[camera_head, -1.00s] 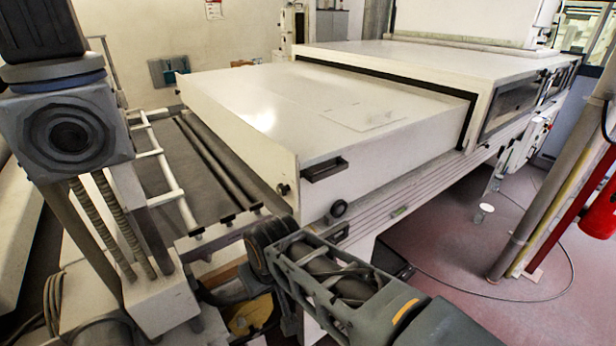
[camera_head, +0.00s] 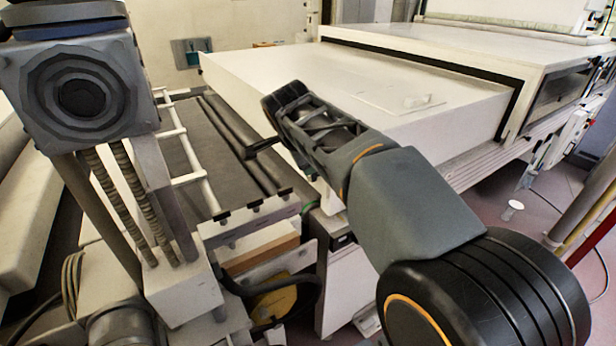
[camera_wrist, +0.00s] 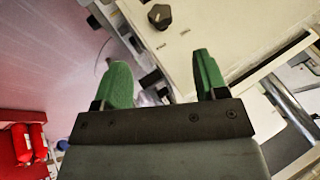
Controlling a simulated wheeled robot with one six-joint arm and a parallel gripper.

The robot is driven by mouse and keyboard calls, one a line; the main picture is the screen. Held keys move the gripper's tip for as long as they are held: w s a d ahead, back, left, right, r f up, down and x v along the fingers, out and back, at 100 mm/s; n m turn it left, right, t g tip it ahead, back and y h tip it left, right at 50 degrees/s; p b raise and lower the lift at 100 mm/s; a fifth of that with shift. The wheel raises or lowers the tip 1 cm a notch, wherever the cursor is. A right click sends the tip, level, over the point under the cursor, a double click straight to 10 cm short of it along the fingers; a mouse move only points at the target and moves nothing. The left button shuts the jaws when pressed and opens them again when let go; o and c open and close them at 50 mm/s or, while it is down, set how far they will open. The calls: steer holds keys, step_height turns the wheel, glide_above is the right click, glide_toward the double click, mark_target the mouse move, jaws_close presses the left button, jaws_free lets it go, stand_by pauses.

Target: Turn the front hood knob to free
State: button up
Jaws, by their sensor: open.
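The white front hood (camera_head: 300,88) lies across the middle of the head view, with my arm in front of its near corner. A dark, lobed knob (camera_wrist: 159,16) shows on a pale panel at the top of the wrist view. In the head view I cannot make the knob out behind my arm. My gripper (camera_wrist: 160,76) has two green fingers spread apart with nothing between them. The knob lies beyond the fingertips, roughly between their lines and apart from them. Whether the knob stands at free cannot be read.
A roller conveyor (camera_head: 222,135) with pale rails runs left of the hood. Red extinguishers (camera_wrist: 30,142) show at lower left in the wrist view. Open floor (camera_head: 480,225) lies right of the machine.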

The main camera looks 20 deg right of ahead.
mark_target(313, 175)
steer(key=x, duration=1.3)
steer(key=shift+p, duration=0.45)
steer(key=shift+a, duration=0.1)
steer(key=shift+c, duration=0.3)
steer(key=c, duration=0.9)
steer(key=shift+o, duration=0.2)
steer(key=shift+p, duration=0.3)
steer(key=shift+w+a+f+n+g+h+p, duration=0.15)
steer(key=shift+n+g+h+p, duration=0.3)
steer(key=shift+g+p, duration=2)
steer(key=shift+w+d+r+n+g+h+p, duration=0.1)
steer(key=shift+w+n+g+h+p, duration=0.4)
steer(key=shift+g+p, duration=2)
steer(key=shift+s+a+f+n+g+h+p, duration=0.15)
steer(key=shift+n+g+p, duration=0.6)
steer(key=shift+g+p, duration=1.7)
steer(key=shift+w+d+g, duration=0.1)
steer(key=shift+g, duration=0.2)
